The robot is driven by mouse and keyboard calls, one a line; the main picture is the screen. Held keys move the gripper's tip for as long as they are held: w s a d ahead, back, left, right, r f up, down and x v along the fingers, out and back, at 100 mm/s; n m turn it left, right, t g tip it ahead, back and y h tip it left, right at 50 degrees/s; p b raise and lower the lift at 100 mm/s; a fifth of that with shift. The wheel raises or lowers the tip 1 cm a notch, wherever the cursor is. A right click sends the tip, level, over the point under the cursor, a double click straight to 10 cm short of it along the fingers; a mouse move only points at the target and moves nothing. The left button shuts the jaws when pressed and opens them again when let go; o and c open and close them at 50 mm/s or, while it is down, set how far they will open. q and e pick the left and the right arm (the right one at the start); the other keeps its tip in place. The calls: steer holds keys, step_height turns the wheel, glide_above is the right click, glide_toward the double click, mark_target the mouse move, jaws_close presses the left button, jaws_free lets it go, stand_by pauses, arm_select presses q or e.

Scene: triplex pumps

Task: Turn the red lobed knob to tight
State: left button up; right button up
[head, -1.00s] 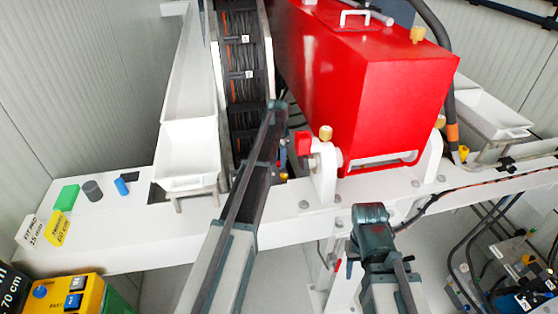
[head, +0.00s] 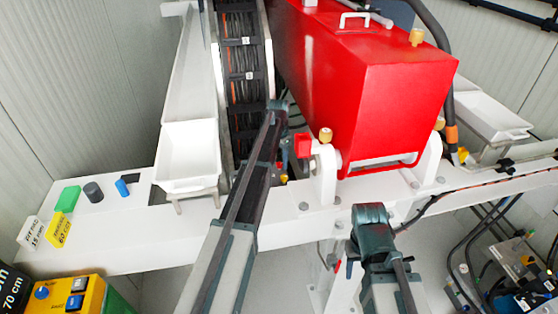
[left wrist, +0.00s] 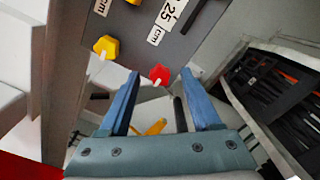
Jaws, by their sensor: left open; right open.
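The red lobed knob (left wrist: 160,74) sits on a grey panel (left wrist: 190,35) in the left wrist view. It is on a short pale stem. My left gripper (left wrist: 159,82) is open, its two blue fingers on either side of the knob in the picture; whether they reach its depth I cannot tell.
A yellow lobed knob (left wrist: 106,47) is left of the red one on the same panel. White trays (head: 188,155) and small coloured blocks (head: 68,199) stand on the white beam.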

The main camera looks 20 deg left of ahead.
mark_target(279, 164)
arm_select(q)
step_height(279, 164, up, 13)
steer(key=p, duration=1.2)
steer(key=shift+p, duration=0.3)
arm_select(e)
step_height(279, 164, up, 13)
arm_select(q)
steer(key=shift+s, duration=0.1)
arm_select(e)
steer(key=shift+s, duration=0.1)
